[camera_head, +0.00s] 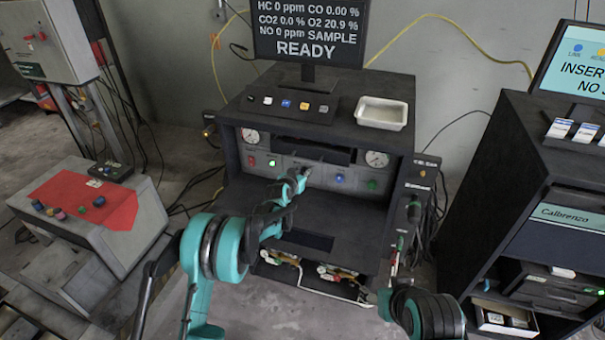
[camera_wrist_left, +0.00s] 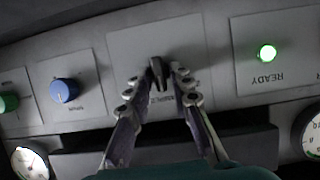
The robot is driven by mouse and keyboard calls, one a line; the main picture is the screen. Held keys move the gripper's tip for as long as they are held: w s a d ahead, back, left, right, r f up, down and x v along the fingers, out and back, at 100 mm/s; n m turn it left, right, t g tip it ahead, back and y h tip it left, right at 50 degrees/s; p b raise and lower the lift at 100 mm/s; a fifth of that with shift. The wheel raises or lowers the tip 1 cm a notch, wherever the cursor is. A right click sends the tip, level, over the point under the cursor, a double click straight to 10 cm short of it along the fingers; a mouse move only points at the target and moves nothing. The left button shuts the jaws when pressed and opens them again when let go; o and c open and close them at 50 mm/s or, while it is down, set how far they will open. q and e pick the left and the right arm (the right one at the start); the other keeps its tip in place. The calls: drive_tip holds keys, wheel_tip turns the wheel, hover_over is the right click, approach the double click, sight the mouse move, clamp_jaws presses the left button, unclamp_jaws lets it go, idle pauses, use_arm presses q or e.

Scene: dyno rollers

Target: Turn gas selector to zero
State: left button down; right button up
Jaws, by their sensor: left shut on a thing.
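The gas selector is a small black knob (camera_wrist_left: 157,74) on a pale square plate (camera_wrist_left: 190,42) of the grey panel. In the left wrist view, which shows the panel upside down, the knob sits between the fingertips of my left gripper (camera_wrist_left: 157,84). The gripper is shut on it. The label by the knob is partly hidden by the fingers. In the head view my left gripper (camera_head: 303,173) reaches to the middle of the cabinet's front panel and hides the knob. Of my right arm, only a part shows at bottom right; its gripper is not visible.
A blue knob (camera_wrist_left: 64,90) and a green knob (camera_wrist_left: 8,102) flank the selector on one side, a lit green READY lamp (camera_wrist_left: 267,53) on the other. The monitor (camera_head: 309,35) reads READY and SAMPLE. A white tray (camera_head: 382,113) sits on the cabinet.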

use_arm(q)
drive_tip(key=n+h+b, duration=0.1)
drive_tip(key=n, duration=0.1)
drive_tip(key=n+h+b, duration=0.1)
drive_tip(key=n+h, duration=0.1)
drive_tip(key=a+n+h+b, duration=0.1)
drive_tip(key=n, duration=0.1)
drive_tip(key=shift+w+f+n+h, duration=0.2)
drive_tip(key=shift+n+h, duration=0.1)
idle(0.3)
drive_tip(key=shift+g+b, duration=0.3)
drive_tip(key=c, duration=1.6)
unclamp_jaws()
drive_tip(key=shift+d, duration=0.1)
drive_tip(key=shift+f, duration=0.1)
drive_tip(key=v, duration=1.1)
drive_tip(key=shift+s+a, duration=0.25)
drive_tip(key=shift+s, duration=0.1)
